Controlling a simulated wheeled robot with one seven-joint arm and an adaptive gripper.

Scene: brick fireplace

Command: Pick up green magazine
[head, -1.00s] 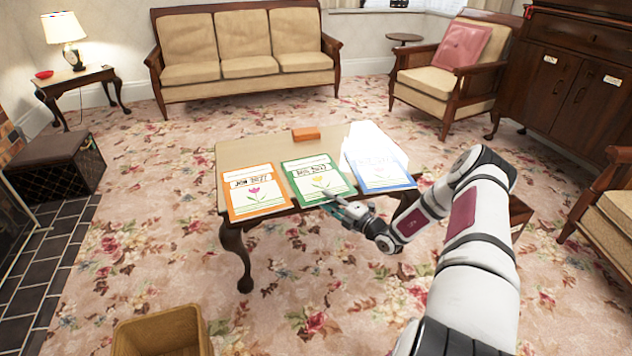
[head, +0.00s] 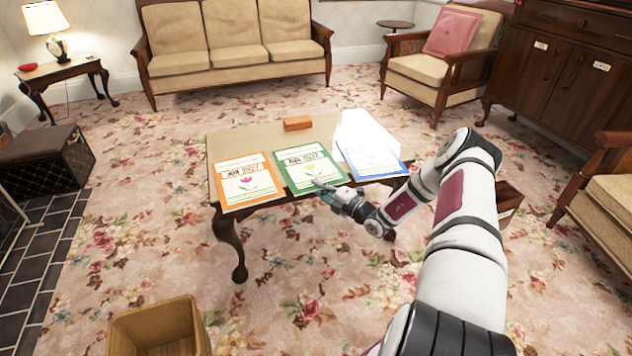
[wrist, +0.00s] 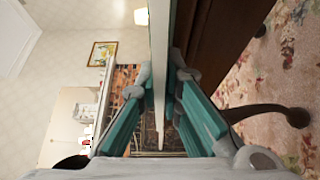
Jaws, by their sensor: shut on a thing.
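In the wrist view the magazine (wrist: 161,60) shows edge-on as a thin pale strip between the teal fingers (wrist: 161,105). I cannot see any clear gap between the magazine and the table.
A small orange block (head: 298,123) and a bright white object (head: 362,128) are at the back of the table. A wicker basket (head: 158,328) stands on the carpet at front left. A sofa (head: 235,50) and armchair (head: 440,70) stand behind. Open carpet surrounds the table.

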